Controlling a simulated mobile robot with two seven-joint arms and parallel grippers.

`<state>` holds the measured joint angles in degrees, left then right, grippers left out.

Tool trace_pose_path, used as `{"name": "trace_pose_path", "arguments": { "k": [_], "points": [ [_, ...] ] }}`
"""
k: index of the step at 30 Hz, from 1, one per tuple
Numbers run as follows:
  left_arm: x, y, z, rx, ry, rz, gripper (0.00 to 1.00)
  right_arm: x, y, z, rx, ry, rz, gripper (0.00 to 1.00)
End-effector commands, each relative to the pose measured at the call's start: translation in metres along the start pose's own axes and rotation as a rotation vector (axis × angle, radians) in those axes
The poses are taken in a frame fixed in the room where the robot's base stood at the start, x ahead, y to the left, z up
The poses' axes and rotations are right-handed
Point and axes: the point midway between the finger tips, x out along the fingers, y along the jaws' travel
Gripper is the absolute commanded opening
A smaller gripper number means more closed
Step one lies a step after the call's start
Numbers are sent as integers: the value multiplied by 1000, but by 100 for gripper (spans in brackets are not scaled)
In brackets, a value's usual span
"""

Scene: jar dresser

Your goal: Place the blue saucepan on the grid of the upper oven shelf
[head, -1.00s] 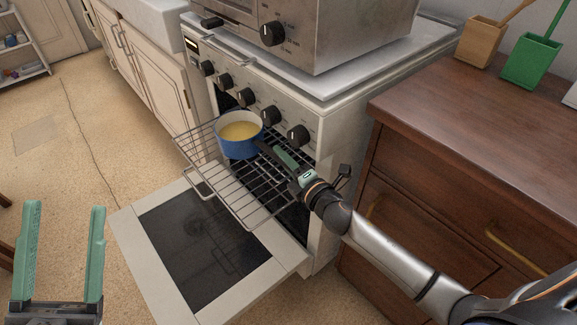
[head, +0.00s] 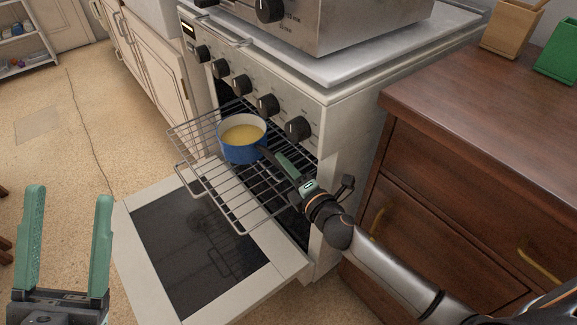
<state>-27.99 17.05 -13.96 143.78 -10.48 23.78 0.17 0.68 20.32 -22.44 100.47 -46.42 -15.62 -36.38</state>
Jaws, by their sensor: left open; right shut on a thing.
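The blue saucepan (head: 241,152) has a pale rim and yellow contents. It is upright at the upper oven shelf (head: 215,190), a wire grid pulled partly out of the oven; I cannot tell whether its base touches the wires. My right gripper (head: 285,166) is shut on the saucepan's dark handle, at the pan's lower right. The fingers hide part of the handle. My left gripper (head: 68,240) is open and empty at the lower left, over the floor and away from the oven.
The oven door (head: 200,250) is folded down below the shelf. A row of black knobs (head: 268,104) runs above the oven opening. A wooden dresser (head: 480,150) stands close on the right. The floor (head: 60,130) at left is clear.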

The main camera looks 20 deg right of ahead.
Motion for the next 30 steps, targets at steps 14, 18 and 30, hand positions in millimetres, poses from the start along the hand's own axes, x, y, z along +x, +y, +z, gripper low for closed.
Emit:
{"name": "trace_pose_path", "arguments": {
  "k": [14,18,30],
  "points": [
    [-1,1,1,0,-2,8,64,0,-2,0,0,0,0,48],
    [-1,1,1,1,-2,8,64,0,-2,0,0,0,-1,60],
    [2,-1,-2,8,1,10,64,-10,0,0,2,0,-3,60]
  ]
}}
